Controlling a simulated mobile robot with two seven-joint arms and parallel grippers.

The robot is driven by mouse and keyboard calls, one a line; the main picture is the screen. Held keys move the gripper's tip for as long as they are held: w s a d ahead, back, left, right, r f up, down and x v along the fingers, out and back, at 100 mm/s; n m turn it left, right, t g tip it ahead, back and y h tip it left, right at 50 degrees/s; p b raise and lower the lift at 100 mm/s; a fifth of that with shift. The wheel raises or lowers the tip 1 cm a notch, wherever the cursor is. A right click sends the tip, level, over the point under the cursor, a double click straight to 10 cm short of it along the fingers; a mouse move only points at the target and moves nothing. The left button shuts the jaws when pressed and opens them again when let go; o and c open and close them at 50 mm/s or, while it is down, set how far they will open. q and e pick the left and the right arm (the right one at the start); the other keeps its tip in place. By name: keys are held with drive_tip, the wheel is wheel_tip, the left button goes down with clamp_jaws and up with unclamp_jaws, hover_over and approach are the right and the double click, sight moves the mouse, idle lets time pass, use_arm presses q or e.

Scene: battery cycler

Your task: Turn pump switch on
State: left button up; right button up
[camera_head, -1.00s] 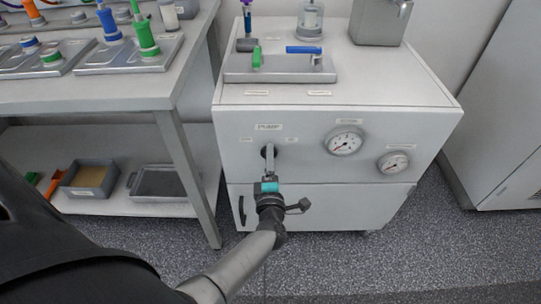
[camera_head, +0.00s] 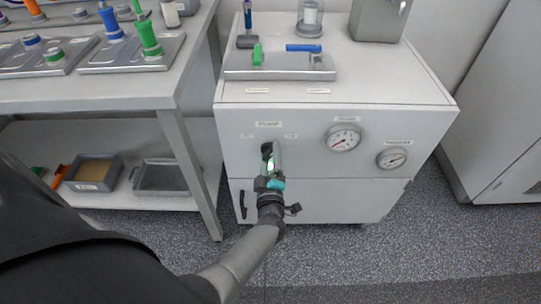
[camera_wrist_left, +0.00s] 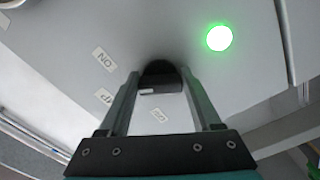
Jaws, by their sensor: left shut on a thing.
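The pump switch is a dark knob (camera_head: 266,149) on the front of the white cabinet, under the PUMP label (camera_head: 268,124). It also shows in the left wrist view (camera_wrist_left: 160,85), between my finger ends. My left gripper (camera_head: 269,156) is shut on this knob, its wrist rolled. A round green lamp (camera_wrist_left: 218,38) glows on the panel beside the knob; in the head view a green glow shows just below the knob, partly behind my fingers. An ON label (camera_wrist_left: 104,60) and other small labels sit around the knob. My right gripper is out of view.
Two round gauges (camera_head: 343,138) sit right of the switch. A dark door handle (camera_head: 243,204) is lower left. A tray (camera_head: 280,73) with green and blue handles is on top of the cabinet. A workbench (camera_head: 90,96) stands at left.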

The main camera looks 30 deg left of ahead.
use_arm(q)
drive_tip(key=shift+d, duration=0.1)
drive_tip(key=o, duration=1.4)
